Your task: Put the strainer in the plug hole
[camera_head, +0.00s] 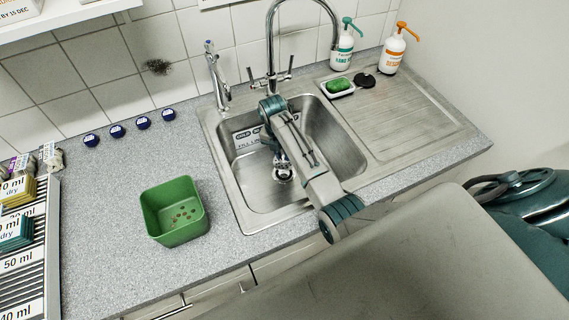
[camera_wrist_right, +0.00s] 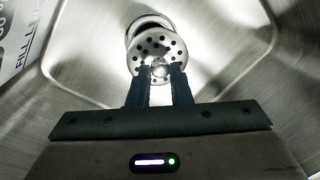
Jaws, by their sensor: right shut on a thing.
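My right gripper (camera_head: 281,160) reaches down into the steel sink bowl (camera_head: 240,191). In the right wrist view my right gripper (camera_wrist_right: 163,78) is shut on the small knob of the strainer (camera_wrist_right: 158,47), a round metal disc with dark holes. The plug hole (camera_wrist_right: 148,22) shows as a dark-edged ring just beyond the strainer, partly covered by it. In the head view the strainer (camera_head: 284,173) is over the plug hole area at the bowl's bottom. I cannot tell whether it touches the plug hole. My left gripper is not in view.
A tap (camera_head: 272,50) arches over the back of the sink. A green tub (camera_head: 175,211) stands on the worktop at left. A soap dish with a green sponge (camera_head: 339,86) and two pump bottles stand at the back right. The drainer (camera_head: 410,118) is mostly clear.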

